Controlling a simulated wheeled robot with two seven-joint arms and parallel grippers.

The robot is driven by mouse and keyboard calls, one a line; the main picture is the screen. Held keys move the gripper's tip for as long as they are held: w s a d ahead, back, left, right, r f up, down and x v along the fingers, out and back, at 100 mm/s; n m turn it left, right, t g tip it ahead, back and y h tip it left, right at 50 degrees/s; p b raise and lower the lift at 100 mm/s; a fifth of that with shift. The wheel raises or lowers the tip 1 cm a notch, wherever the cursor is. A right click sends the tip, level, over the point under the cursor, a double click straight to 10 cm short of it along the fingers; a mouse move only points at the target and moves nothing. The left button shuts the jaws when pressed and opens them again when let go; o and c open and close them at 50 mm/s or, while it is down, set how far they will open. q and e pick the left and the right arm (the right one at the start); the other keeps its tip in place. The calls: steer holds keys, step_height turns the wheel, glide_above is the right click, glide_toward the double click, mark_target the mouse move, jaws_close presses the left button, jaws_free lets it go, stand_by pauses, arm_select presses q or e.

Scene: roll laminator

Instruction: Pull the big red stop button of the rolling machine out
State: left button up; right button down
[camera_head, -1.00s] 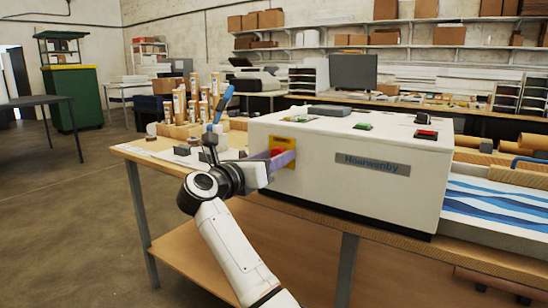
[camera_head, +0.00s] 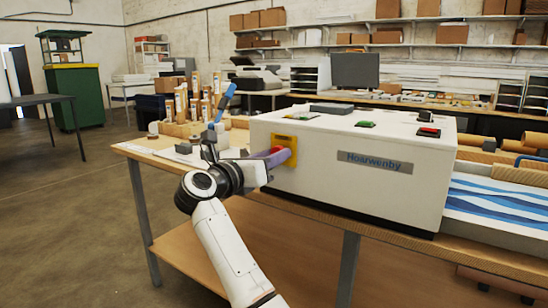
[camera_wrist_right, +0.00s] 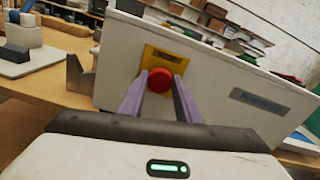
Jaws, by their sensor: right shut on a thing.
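The rolling machine (camera_head: 350,180) is a white box on the workbench. The round red stop button (camera_wrist_right: 160,80) stands out in front of this plate. My right gripper (camera_head: 280,157) is at the button, with its purple fingers on either side of it in the right wrist view (camera_wrist_right: 160,88). It is shut on the button. In the head view the fingers hide most of the button. My left gripper is not in view.
A blue-handled tool (camera_head: 224,100) stands on the bench (camera_head: 150,160) behind my right wrist. Small green and red controls (camera_head: 428,132) sit on the machine's top. A blue-and-white striped sheet (camera_head: 500,205) lies at the right. The floor at left is open.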

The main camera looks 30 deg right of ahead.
steer(key=c, duration=1.3)
jaws_free()
steer(key=shift+s+a, duration=0.1)
steer(key=shift+a, duration=0.1)
steer(key=v, duration=0.7)
steer(key=shift+a, duration=0.3)
steer(key=shift+s+d+f, duration=0.1)
